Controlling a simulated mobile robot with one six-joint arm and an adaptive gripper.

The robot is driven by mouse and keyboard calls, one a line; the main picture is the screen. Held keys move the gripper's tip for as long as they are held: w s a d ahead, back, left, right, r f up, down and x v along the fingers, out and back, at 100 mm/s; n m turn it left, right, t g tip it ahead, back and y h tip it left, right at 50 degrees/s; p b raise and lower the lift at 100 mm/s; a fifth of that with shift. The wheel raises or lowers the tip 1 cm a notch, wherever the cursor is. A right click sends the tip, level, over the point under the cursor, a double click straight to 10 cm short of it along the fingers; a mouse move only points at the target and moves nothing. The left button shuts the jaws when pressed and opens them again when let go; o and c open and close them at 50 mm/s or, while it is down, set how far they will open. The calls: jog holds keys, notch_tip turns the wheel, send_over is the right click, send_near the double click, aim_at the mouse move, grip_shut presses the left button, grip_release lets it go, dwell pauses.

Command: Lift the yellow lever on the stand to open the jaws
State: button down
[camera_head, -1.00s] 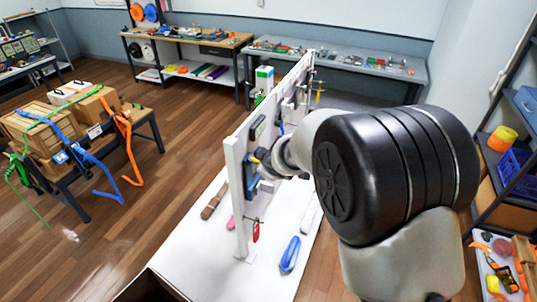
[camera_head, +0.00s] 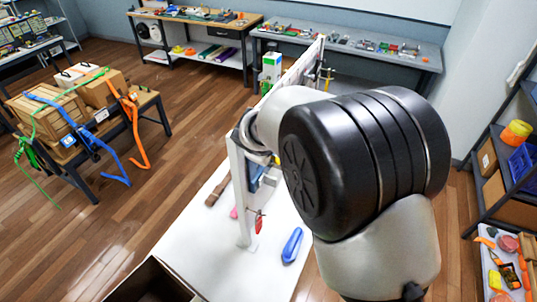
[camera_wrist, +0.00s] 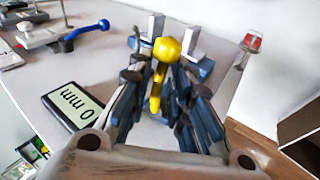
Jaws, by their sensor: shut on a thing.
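The yellow lever (camera_wrist: 167,49), with a round knob and a thin shaft, stands in the middle of the wrist view. My gripper (camera_wrist: 168,72) has its dark blue fingers on either side of it and is shut on it. The lever's base and the stand's jaws are hard to tell apart from the fingers. A black display (camera_wrist: 74,107) reading 0 mm lies left of the fingers. In the head view my arm hides most of the gripper and lever at the near end of the white upright board (camera_head: 241,185).
A blue-handled clamp (camera_wrist: 85,33) is fixed at upper left in the wrist view. A red-tipped part (camera_wrist: 251,42) is at upper right. In the head view a blue tool (camera_head: 292,244) lies on the white table (camera_head: 215,255). A strapped-box bench stands left; open floor lies between.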

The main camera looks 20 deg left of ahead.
jog(key=shift+w+r, duration=0.1)
jog(key=shift+r, duration=0.15)
jog(key=c, duration=1.9)
grip_release()
jog(key=shift+o, duration=0.9)
jog(key=shift+s+d, duration=0.1)
jog(key=shift+s, duration=0.1)
jog(key=shift+f, duration=0.1)
jog(key=v, duration=1.2)
jog(key=shift+w, duration=0.1)
